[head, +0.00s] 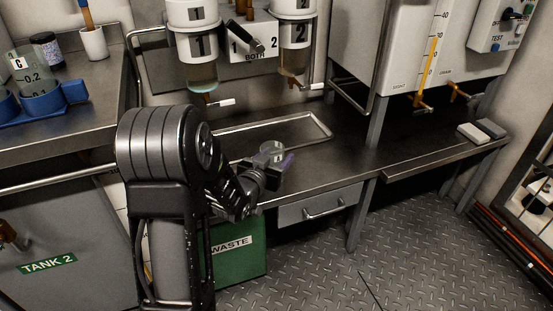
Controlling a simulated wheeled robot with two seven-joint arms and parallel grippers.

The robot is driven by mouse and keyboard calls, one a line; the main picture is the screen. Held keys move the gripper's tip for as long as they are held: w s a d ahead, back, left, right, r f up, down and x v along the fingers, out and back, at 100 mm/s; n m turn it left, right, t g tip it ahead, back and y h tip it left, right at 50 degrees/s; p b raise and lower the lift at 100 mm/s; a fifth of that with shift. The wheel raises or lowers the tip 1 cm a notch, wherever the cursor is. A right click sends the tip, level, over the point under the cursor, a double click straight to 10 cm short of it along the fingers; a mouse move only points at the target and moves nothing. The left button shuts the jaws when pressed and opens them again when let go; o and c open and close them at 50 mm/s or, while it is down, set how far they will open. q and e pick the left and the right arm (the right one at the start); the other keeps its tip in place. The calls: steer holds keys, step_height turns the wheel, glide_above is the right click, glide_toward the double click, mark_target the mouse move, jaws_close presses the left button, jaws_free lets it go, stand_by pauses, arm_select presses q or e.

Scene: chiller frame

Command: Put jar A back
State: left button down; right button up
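A small clear jar (272,150) shows at the fingers of my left gripper (271,166), over the front part of the steel bench. The gripper appears shut around its lower part, which the fingers mostly hide; no letter can be read on it. A purple patch shows at the jar's right side. At the far left, a blue holder (68,93) stands on the counter with a clear jar marked C (22,68) in its left part. A ring at its middle looks empty. My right gripper is not in view.
Tanks 1 (198,50) and 2 (296,40) hang above the bench with outlets below. A raised rail frame (310,118) lies on the bench. A white cup (93,42) and a dark jar (46,48) stand behind the blue holder.

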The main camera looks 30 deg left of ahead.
arm_select(q)
steer(key=shift+f, duration=0.15)
steer(key=c, duration=1)
jaws_free()
steer(key=shift+f+b, duration=0.1)
steer(key=shift+b, duration=0.2)
steer(key=o, duration=0.5)
